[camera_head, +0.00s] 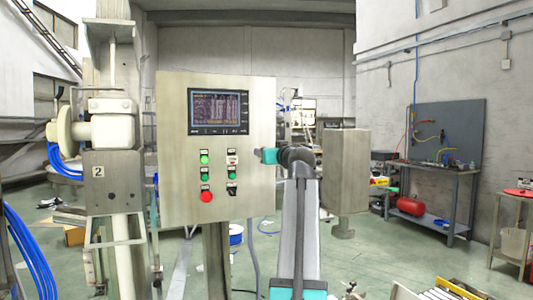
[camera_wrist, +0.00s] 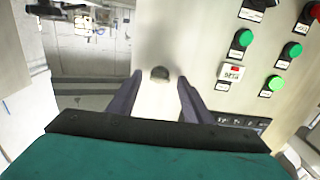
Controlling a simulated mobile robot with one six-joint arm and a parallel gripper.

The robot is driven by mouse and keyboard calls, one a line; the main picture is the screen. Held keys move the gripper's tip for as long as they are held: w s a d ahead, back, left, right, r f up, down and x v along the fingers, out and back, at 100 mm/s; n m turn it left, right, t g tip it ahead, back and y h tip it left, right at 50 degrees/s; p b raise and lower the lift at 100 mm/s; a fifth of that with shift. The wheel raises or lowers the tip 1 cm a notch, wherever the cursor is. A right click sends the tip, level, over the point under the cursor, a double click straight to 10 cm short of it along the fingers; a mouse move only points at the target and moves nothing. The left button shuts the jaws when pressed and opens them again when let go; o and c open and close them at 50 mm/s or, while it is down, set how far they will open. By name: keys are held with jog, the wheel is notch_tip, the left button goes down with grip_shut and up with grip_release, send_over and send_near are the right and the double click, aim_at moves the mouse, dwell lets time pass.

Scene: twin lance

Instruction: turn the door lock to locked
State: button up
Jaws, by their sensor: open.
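The grey control cabinet door (camera_head: 216,110) faces me in the head view, with a screen and buttons. In the wrist view, where the picture is turned about upside down, a small round dark-grey knob (camera_wrist: 160,74), likely the door lock, sits on the door (camera_wrist: 215,45) near its edge. My gripper (camera_wrist: 160,88) is open, its two dark fingers on either side of the knob's place in the picture; I cannot tell if they touch it. In the head view, my gripper (camera_head: 260,156) is at the door's right edge and hides the knob. The lock's turn position is unclear.
Several push buttons, including a red one (camera_head: 207,196), and a black selector switch (camera_head: 232,190) are on the door beside my gripper. A grey box (camera_head: 346,170) stands right of my arm. A workbench (camera_head: 440,170) stands farther back right.

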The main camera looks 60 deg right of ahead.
jog(key=v, duration=1.3)
jog(key=shift+p, duration=0.3)
jog(key=shift+w, duration=0.2)
